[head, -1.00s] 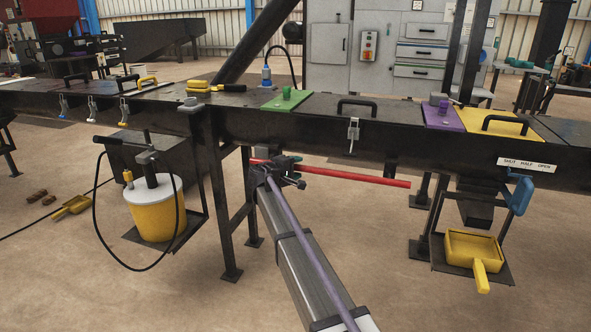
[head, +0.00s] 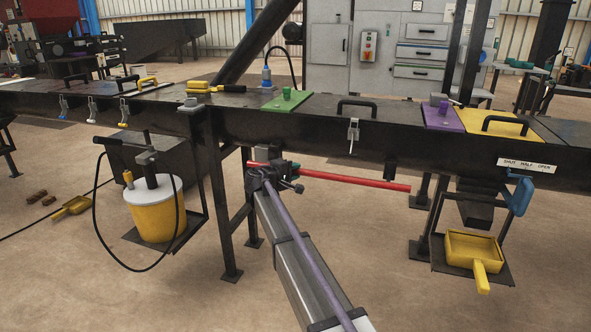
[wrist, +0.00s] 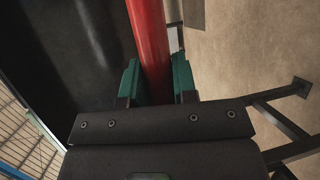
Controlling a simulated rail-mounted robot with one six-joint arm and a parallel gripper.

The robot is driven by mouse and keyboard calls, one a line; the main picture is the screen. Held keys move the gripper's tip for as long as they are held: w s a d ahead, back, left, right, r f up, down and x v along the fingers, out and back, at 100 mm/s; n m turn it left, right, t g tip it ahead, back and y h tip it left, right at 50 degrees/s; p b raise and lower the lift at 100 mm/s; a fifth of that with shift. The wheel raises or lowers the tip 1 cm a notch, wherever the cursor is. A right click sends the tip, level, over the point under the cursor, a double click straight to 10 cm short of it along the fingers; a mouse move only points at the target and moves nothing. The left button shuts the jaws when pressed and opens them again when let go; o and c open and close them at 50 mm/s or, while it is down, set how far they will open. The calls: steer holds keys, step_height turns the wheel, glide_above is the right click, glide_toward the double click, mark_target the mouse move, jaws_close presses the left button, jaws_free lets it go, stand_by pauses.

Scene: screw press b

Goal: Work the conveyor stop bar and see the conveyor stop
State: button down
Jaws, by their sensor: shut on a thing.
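The red stop bar (head: 355,182) runs lengthwise along the front of the dark conveyor trough (head: 290,130), below its side wall. My gripper (head: 272,168) is at the bar's left part, with a short red end showing to its left. In the wrist view the bar (wrist: 148,40) passes between my two green finger pads (wrist: 156,85), and the gripper is shut on it. The bar's mounts and the part inside the jaws are hidden. No moving belt shows under the covers, so I cannot tell whether the conveyor runs.
A yellow-and-white bucket (head: 158,208) with a black hose stands left of my arm. A blue handle (head: 520,195) and a yellow scoop tray (head: 472,250) are at the right. Dark support legs (head: 228,220) stand close to my arm. The floor in front is open.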

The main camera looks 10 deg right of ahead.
steer(key=shift+s+a, duration=0.3)
steer(key=shift+s, duration=0.3)
steer(key=shift+f, duration=0.1)
steer(key=c, duration=0.9)
jaws_free()
steer(key=shift+a, duration=0.1)
steer(key=p+v, duration=0.2)
steer(key=v, duration=0.8)
steer(key=shift+s+a, duration=0.25)
steer(key=shift+s, duration=0.05)
